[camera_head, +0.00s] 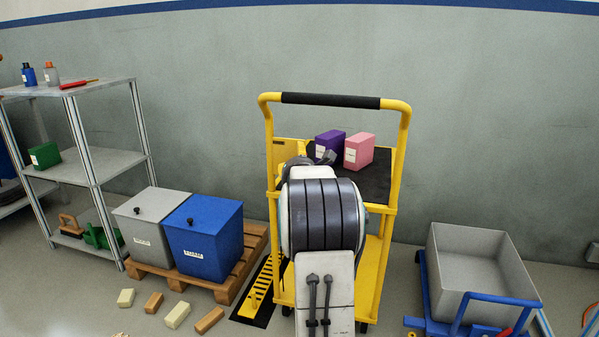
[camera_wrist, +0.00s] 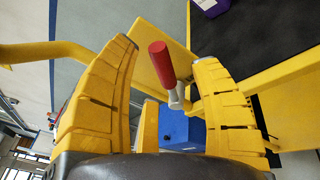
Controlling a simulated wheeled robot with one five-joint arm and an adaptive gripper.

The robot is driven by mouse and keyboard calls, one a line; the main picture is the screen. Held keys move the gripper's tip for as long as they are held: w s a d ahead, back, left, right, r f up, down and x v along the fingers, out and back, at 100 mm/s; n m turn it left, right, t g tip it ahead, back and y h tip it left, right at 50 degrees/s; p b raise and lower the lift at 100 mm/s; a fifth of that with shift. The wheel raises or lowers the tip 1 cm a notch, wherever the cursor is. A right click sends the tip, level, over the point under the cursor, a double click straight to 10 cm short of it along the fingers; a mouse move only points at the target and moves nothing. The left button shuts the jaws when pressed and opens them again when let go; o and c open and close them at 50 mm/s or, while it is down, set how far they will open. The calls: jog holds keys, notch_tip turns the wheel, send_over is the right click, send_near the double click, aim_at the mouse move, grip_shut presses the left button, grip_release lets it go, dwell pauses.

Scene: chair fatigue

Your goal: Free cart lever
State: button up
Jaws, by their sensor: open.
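The yellow cart (camera_head: 399,150) stands upright by the wall, with a black grip on its top bar. Its lever (camera_wrist: 162,62) has a red handle on a short grey stem and shows in the wrist view in front of a yellow plate (camera_wrist: 146,68). My gripper (camera_wrist: 168,55) is open, with one yellow finger on each side of the lever. I see no clear contact between the fingers and the red handle. In the head view my arm hides the lever and my gripper.
A purple box (camera_head: 330,142) and a pink box (camera_head: 359,152) sit on the cart's dark shelf. A blue bin (camera_head: 204,240) and a grey bin (camera_head: 150,232) stand on a pallet at left, with several blocks before it. A grey tub (camera_head: 470,272) is at right.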

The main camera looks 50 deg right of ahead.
jog(key=f+v, duration=0.1)
jog(key=v, duration=0.8)
jog(key=shift+s+a+r, duration=0.2)
jog(key=shift+s+r, duration=0.1)
jog(key=shift+r, duration=0.25)
